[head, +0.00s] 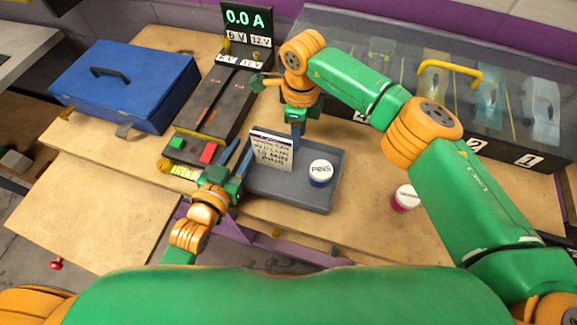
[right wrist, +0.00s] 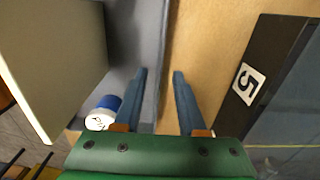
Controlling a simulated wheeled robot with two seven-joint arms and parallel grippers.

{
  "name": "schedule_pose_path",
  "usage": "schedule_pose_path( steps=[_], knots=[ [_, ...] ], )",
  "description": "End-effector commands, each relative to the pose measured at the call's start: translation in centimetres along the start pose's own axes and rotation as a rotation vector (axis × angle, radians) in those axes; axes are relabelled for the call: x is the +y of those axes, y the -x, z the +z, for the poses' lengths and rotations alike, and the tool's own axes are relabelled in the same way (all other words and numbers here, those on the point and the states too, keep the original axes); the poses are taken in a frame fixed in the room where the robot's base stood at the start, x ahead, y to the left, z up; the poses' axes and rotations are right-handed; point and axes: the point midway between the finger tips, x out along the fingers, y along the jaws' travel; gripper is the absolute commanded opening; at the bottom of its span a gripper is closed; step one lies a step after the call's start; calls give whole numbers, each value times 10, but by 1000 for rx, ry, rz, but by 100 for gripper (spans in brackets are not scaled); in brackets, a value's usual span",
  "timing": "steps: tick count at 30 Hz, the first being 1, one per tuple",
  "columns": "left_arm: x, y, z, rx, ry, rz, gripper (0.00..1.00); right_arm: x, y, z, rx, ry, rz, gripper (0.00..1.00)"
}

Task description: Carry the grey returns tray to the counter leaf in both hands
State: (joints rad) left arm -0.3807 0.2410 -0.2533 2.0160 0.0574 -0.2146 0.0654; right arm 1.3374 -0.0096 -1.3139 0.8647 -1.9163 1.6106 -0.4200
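The grey returns tray (head: 325,162) sits on the wooden counter, holding a white printed card (head: 272,150) and a blue jar with a white lid (head: 320,172). My left gripper (head: 240,160) is at the tray's left side, its two blue fingers apart. My right gripper (head: 298,135) points down at the tray's far side. In the right wrist view its fingers (right wrist: 160,88) are apart, with the tray wall (right wrist: 161,50) running between them. Whether either gripper touches the tray cannot be told. A bare wooden panel (head: 95,210), seemingly the counter leaf, is at the left.
A blue toolbox (head: 125,85) and a black slot-track unit (head: 215,105) with a meter (head: 248,25) stand left of the tray. A clear-fronted, numbered case (head: 480,95) is at the back right. A white-lidded jar (head: 406,197) stands right of the tray. The panel is clear.

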Motion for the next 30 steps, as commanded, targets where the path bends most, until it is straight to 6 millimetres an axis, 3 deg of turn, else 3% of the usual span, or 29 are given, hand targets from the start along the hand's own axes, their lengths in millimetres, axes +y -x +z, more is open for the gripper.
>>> schedule_pose_path(
  steps=[4, 9, 30],
  knots=[
    [0, 0, 0, 0, 0, 0, 40, 0, 0, 0, 0, 0, 0, 40],
    [0, 0, 0, 0, 0, 0, 0, 0, 0, 0, 0, 0, 0, 0],
    [0, 0, 0, 0, 0, 0, 0, 0, 0, 0, -1, 0, 0, 0]
  ],
)
